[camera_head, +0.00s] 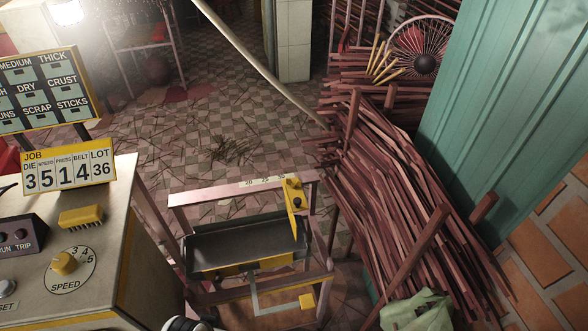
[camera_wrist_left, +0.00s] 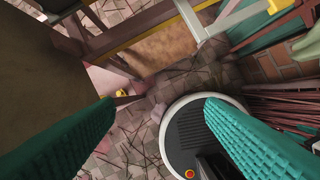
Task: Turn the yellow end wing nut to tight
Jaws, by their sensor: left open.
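In the head view, a yellow end plate (camera_head: 296,196) stands at the right end of a dark tray (camera_head: 245,248) in a pale metal frame. Small dark knobs sit on this plate; the upper one (camera_head: 291,181) looks like its wing nut, but it is too small to tell how tight it is. My left gripper (camera_wrist_left: 157,103) shows in the left wrist view, its two teal fingers wide apart with nothing between them. It points down towards the floor and my base. It is not visible in the head view. My right gripper shows in neither view.
A control cabinet (camera_head: 70,215) with a yellow speed knob (camera_head: 64,264) and a job sign (camera_head: 69,167) stands on the left. Stacked reddish sticks (camera_head: 400,200) fill the right side, beside a teal panel (camera_head: 510,110). Open tiled floor lies behind the frame.

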